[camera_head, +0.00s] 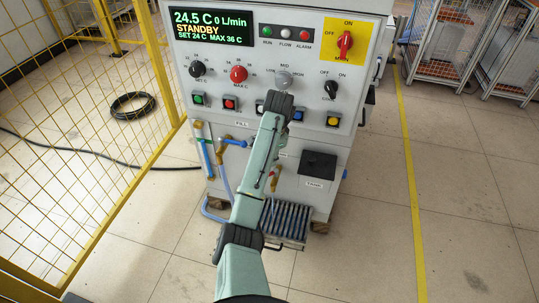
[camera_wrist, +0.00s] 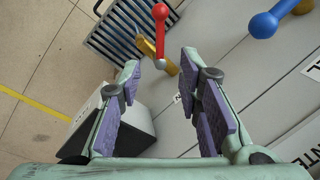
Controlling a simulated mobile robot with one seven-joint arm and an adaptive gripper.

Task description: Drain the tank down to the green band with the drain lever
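The drain lever (camera_wrist: 160,30) is red with a round knob, on a brass valve, near the top middle of the wrist view. In the head view its red part (camera_head: 275,183) shows just right of my arm, low on the cabinet's front. My gripper (camera_wrist: 160,68) is open and empty, with purple pads. The lever's lower end appears between the fingertips, apparently beyond them; no contact is visible. My arm hides the gripper in the head view. A sight tube with blue liquid (camera_head: 207,158) stands at the cabinet's left; its level against the green band is too small to tell.
The fill valve's blue lever (camera_wrist: 263,25) is at upper right in the wrist view. A floor grate (camera_head: 290,222) lies below the valve. A dark-topped box (camera_head: 318,164) sticks out at right. The heater's display (camera_head: 212,27) reads STANDBY. A yellow mesh fence (camera_head: 75,150) stands left.

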